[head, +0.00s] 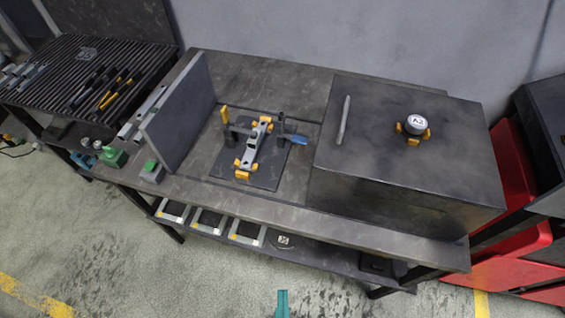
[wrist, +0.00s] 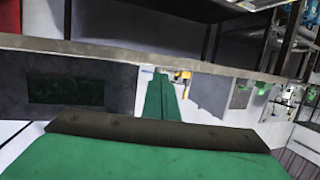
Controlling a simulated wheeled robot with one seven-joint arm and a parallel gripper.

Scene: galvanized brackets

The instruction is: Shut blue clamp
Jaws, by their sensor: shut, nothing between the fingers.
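The blue clamp (head: 294,139) is at the right side of a dark fixture plate (head: 262,178) on the bench. Its blue handle lies low and points right, away from the grey bracket (head: 251,148). A second clamp with a yellow handle (head: 224,115) stands upright at the plate's left. The bracket lies between them on yellow supports. Whether the blue clamp's arm presses on the bracket is too small to tell. My gripper (wrist: 160,73) shows green in the wrist view, fingers together and empty. Its teal tip (head: 282,304) shows at the bottom of the head view, in front of and apart from the bench.
A large dark box (head: 405,150) with a round knob stands right of the fixture. An upright grey panel (head: 182,115) stands to its left. The bench's front edge (head: 300,218) and a lower shelf with trays (head: 208,221) lie between my gripper and the fixture.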

